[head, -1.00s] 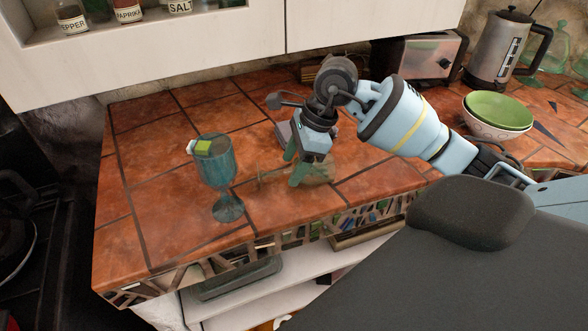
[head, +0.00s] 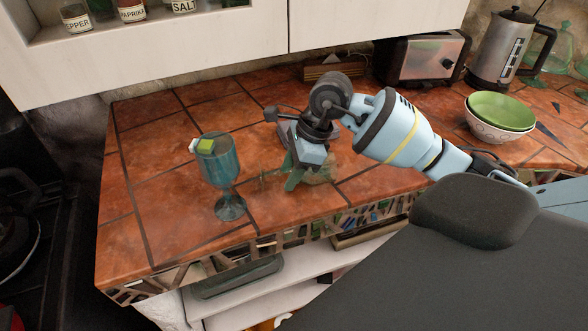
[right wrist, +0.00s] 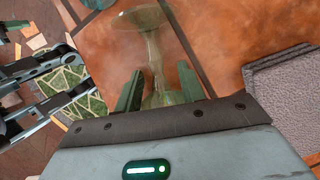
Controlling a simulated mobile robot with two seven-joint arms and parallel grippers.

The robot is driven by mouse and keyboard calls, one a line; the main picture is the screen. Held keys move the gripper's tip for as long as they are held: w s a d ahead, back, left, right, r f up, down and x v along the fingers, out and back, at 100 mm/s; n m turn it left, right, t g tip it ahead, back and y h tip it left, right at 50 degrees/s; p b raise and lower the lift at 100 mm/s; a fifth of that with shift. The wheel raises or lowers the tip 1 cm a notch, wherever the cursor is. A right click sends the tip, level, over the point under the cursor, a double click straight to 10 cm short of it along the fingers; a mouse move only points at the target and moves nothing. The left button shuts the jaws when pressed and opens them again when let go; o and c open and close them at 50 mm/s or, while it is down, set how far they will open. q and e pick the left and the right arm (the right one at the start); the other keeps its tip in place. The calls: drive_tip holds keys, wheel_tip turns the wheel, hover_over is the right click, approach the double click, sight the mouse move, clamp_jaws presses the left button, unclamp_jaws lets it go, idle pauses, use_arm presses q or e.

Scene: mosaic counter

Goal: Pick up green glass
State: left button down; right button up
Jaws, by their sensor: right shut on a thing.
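The clear green glass (head: 321,173) lies on its side on the tiled counter, its foot pointing left. In the right wrist view the green glass (right wrist: 152,48) has its foot away from me and its bowl between the two green fingers. My right gripper (head: 291,181) is shut on it, low over the counter; its jaws also show in the right wrist view (right wrist: 160,78). The gripper partly hides the glass in the head view. My left gripper is not in the head view.
A blue goblet (head: 219,163) stands left of my gripper with a small green-and-white block at its rim. A grey block (right wrist: 285,85) lies beside the glass. Bowls (head: 499,108), a toaster (head: 418,62) and a kettle (head: 498,48) stand behind right.

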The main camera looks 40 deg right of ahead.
drive_tip(key=shift+r, duration=0.2)
